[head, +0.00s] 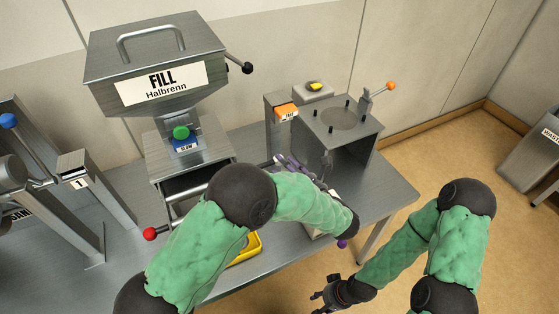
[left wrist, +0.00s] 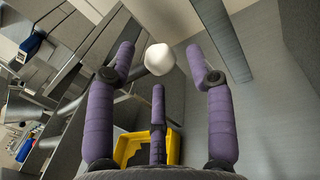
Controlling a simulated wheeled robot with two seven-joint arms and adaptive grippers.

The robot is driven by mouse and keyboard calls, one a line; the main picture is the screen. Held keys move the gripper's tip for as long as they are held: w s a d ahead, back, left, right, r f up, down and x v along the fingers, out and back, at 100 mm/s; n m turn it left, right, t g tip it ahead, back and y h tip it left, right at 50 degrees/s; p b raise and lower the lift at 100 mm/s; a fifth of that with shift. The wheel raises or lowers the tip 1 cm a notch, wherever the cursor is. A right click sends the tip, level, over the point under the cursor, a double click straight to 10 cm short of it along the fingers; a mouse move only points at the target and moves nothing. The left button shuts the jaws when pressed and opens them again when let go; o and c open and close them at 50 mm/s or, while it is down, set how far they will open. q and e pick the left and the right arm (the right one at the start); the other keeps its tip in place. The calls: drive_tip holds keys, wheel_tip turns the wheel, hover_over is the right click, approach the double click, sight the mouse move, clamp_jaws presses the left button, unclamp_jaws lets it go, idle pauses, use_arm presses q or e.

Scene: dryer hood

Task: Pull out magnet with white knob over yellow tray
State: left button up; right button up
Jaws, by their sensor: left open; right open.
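The white knob (left wrist: 160,59) shows in the left wrist view, between the spread purple fingertips of my left gripper (left wrist: 160,66). The gripper is open and I see no finger clearly closed on the knob. The rest of the magnet cannot be made out behind it. The yellow tray (left wrist: 129,150) lies beyond the fingers, low in that view. In the head view my left gripper (head: 290,164) is partly hidden by its own arm, which also covers part of the yellow tray (head: 247,248). The knob is hidden there. My right gripper (head: 330,292) is open and empty, near the bottom edge.
The FILL hopper (head: 160,65) stands on the grey table (head: 388,196) with a red-knobbed lever (head: 150,233) below. A metal box (head: 347,130) with upright pegs and an orange-knobbed lever (head: 389,86) stands to the right. Open floor lies beyond the table's right edge.

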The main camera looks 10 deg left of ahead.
use_arm(q)
drive_tip(key=shift+v, duration=2.05)
